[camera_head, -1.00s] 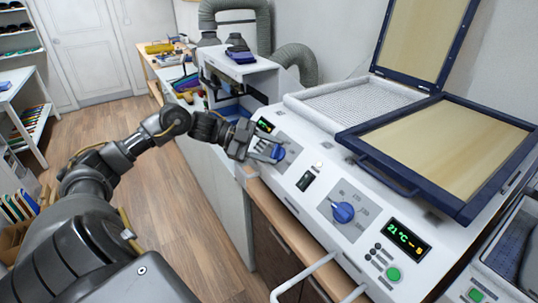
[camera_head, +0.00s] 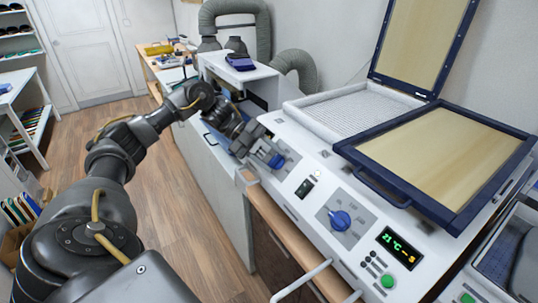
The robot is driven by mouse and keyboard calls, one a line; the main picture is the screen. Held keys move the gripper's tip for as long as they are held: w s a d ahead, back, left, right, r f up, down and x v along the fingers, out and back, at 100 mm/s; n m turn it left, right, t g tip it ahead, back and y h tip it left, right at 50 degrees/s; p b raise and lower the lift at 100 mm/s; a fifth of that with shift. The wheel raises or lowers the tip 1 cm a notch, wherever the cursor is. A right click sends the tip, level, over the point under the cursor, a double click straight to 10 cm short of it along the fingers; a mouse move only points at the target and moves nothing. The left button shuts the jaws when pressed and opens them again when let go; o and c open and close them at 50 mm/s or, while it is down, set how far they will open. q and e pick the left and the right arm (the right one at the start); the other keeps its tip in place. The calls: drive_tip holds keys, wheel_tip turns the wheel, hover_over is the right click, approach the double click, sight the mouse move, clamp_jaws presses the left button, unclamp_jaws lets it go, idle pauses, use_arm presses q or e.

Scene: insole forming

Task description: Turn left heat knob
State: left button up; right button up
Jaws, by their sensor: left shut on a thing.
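The left heat knob (camera_head: 276,161) is a blue dial on a grey scale plate at the left part of the white machine's sloped front panel. My left gripper (camera_head: 268,156) is at this knob, with its fingers shut on it; the fingers and wrist hide part of the knob and its plate. A second blue knob (camera_head: 340,220) sits free on its own scale plate further right. A display (camera_head: 400,247) beside it shows green and yellow digits. My right gripper does not show.
The machine's blue-framed press (camera_head: 440,160) stands open, its lid raised. A black rocker switch (camera_head: 305,188) and a green button (camera_head: 387,280) sit on the panel. A wooden ledge and white rail (camera_head: 302,280) run along the front. Open floor lies left.

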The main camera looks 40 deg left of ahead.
use_arm(q)
drive_tip(key=o, duration=1)
drive_tip(key=shift+a, duration=0.2)
drive_tip(key=b+v, duration=0.1)
drive_tip(key=v, duration=0.3)
drive_tip(key=shift+w+r, duration=0.1)
drive_tip(key=shift+p+v, duration=1.3)
drive_tip(key=shift+v, duration=1.95)
